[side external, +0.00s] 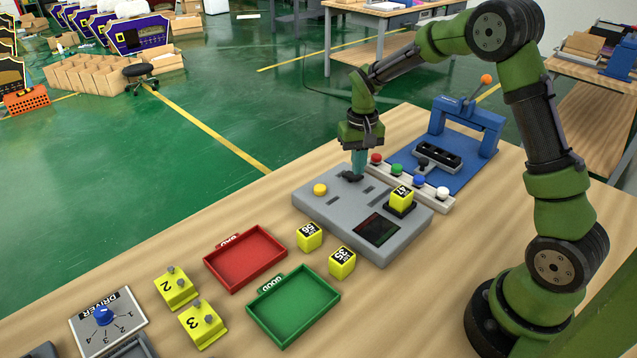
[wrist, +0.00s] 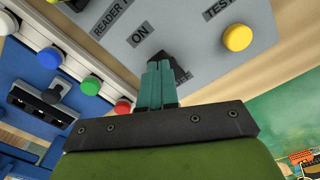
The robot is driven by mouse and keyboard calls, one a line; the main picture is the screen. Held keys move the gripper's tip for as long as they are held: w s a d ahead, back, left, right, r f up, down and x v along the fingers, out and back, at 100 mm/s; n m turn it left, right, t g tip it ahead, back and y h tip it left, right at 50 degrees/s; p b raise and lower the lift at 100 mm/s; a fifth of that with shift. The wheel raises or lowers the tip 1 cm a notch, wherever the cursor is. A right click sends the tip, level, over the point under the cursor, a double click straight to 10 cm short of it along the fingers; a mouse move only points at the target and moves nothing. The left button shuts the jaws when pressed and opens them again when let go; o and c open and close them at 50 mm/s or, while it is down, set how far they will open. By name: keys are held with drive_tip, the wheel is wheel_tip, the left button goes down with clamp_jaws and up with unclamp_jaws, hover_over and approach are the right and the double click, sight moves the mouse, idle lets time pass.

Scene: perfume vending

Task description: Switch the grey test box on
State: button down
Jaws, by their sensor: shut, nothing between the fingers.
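The grey test box (side external: 335,215) lies on the wooden table, with a yellow button (side external: 320,189), a dark screen (side external: 376,228) and a yellow block marked 47 (side external: 402,197) on it. My gripper (side external: 355,175) points down, its teal fingers shut and empty, at a black switch on the box's far part. In the wrist view the fingertips (wrist: 158,66) are right by the black switch (wrist: 181,70), near the labels ON and READER. The fingers partly hide the switch, so I cannot tell contact or its position. The yellow button also shows there (wrist: 237,38).
A strip with red, green, blue and white buttons (side external: 442,193) stands behind the box, before a blue press (side external: 470,125). Yellow blocks 56 (side external: 309,237) and 35 (side external: 342,262), a red tray (side external: 211,264) and a green tray (side external: 255,313) are in front.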

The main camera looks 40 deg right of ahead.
drive_tip(key=shift+f, duration=0.7)
idle(0.3)
drive_tip(key=shift+r, duration=3.5)
drive_tip(key=shift+w, duration=0.1)
drive_tip(key=s+a+r+n+t+y, duration=0.1)
drive_tip(key=s+a+r+t, duration=0.2)
drive_tip(key=s+a+r, duration=0.3)
drive_tip(key=s+a+r+n+t+y, duration=0.1)
drive_tip(key=s+a+r+t, duration=0.3)
drive_tip(key=s, duration=1.1)
drive_tip(key=shift+a+r, duration=0.9)
drive_tip(key=shift+r, duration=0.05)
